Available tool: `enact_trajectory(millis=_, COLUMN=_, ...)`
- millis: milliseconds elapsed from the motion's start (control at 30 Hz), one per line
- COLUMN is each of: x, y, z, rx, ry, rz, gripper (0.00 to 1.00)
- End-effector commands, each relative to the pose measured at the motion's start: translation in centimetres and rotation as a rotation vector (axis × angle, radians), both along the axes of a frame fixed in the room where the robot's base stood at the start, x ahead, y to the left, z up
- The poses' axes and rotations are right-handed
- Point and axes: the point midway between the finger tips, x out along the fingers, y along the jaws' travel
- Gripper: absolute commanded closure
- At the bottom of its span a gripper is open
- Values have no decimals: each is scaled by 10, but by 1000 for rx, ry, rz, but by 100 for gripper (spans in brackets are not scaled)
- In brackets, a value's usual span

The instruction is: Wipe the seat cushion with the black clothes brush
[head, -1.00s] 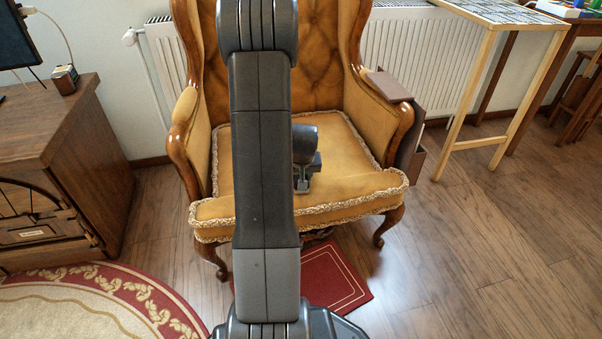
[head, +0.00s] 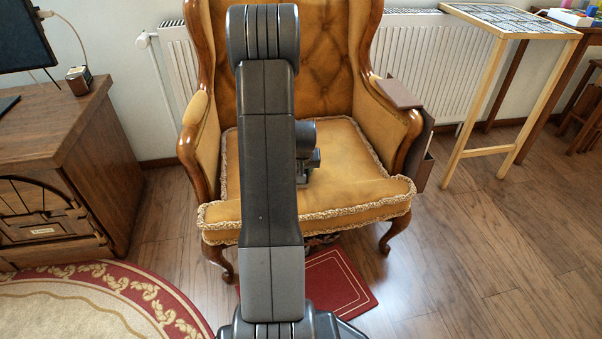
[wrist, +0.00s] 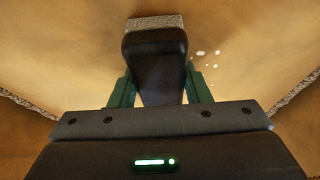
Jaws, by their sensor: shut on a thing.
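The seat cushion (head: 345,190) is mustard-yellow with a braided trim, on a wing armchair. Its surface also fills the wrist view (wrist: 60,60). My gripper (wrist: 158,92) is shut on the black clothes brush (wrist: 155,50), with a green finger on each side of its handle. A pale bristle edge shows at the brush's far end. Small white specks (wrist: 205,58) lie on the cushion right of the brush. In the head view my gripper is over the middle of the seat, partly hidden by my arm. I cannot tell whether the bristles touch the cushion.
The chair's wooden arms (head: 190,150) rise on both sides, with the buttoned backrest (head: 325,70) behind. A brown caddy (head: 418,140) hangs on the right arm. A wooden cabinet (head: 60,150) stands at left and a tall table (head: 510,20) at right.

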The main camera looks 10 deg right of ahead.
Motion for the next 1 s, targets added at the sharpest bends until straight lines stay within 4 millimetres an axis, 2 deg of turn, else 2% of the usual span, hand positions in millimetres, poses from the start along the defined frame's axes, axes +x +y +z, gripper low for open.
enact_trajectory(millis=300, x=27, y=1, z=0, rx=0, ry=2, rz=0, gripper=85)
enact_trajectory(millis=567, x=36, y=1, z=0, rx=0, ry=3, rz=0, gripper=85)
enact_trajectory(millis=1000, x=71, y=3, z=3, rx=0, ry=1, rz=0, gripper=85)
